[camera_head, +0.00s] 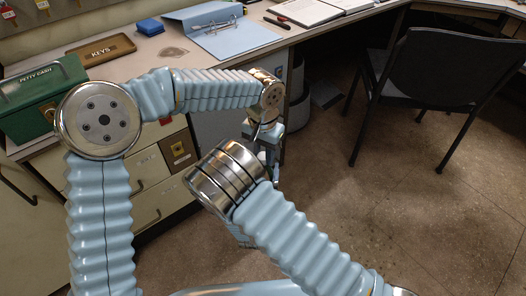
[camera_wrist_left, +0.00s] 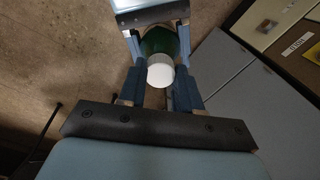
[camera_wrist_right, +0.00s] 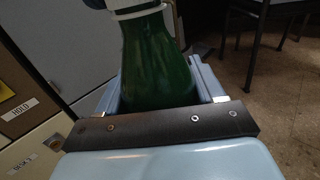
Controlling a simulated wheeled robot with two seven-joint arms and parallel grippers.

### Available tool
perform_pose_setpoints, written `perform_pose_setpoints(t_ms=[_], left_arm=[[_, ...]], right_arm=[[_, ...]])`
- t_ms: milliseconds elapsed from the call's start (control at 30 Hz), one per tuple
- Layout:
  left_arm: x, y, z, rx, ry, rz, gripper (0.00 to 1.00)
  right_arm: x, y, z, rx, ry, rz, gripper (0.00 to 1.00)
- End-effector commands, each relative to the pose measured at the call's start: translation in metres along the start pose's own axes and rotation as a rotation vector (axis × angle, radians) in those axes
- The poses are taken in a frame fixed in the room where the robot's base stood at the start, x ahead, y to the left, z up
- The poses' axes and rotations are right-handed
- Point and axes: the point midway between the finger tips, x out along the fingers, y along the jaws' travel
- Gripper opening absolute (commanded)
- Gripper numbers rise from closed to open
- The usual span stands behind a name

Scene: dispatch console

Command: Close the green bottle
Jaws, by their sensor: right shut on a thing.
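A green bottle (camera_wrist_right: 157,62) stands in my right gripper (camera_wrist_right: 160,85) in the right wrist view, its body between the fingers. A white cap (camera_wrist_right: 137,10) sits at the top of its neck, partly cut off by the frame. In the left wrist view the bottle (camera_wrist_left: 160,42) shows behind the round white cap (camera_wrist_left: 160,76). My left gripper (camera_wrist_left: 160,90) has its fingers apart on both sides of the cap. In the head view my left gripper (camera_head: 262,134) points down past the desk edge, and my right arm hides most of the bottle. I cannot tell how tightly the cap sits.
Drawers (camera_head: 150,170) are below. A dark chair (camera_head: 440,72) stands at the right. The floor in front is clear.

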Motion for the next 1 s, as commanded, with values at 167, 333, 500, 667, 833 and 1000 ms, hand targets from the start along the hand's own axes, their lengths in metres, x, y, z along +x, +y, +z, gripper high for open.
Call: perform_pose_setpoints(t_ms=[167,333,500,667,833,1000], left_arm=[[0.000,0.000,0.000,0.000,0.000,0.000,0.00],[0.000,0.000,0.000,0.006,0.000,0.000,0.00],[0.000,0.000,0.000,0.006,0.000,0.000,0.55],[0.000,0.000,0.000,0.006,0.000,0.000,0.62],[-0.001,0.000,0.000,0.006,0.000,0.000,0.62],[-0.017,0.000,-0.001,0.005,0.003,-0.002,0.62]], right_arm=[[0.000,0.000,0.000,0.000,-0.001,0.000,0.00],[0.000,0.000,0.000,0.000,-0.001,0.000,0.00],[0.000,0.000,0.000,0.000,-0.001,0.000,0.00],[0.000,0.000,0.000,0.000,-0.001,0.000,0.00],[0.000,0.000,0.000,0.000,-0.001,0.000,0.00],[0.000,0.000,0.000,0.000,-0.001,0.000,0.00]])
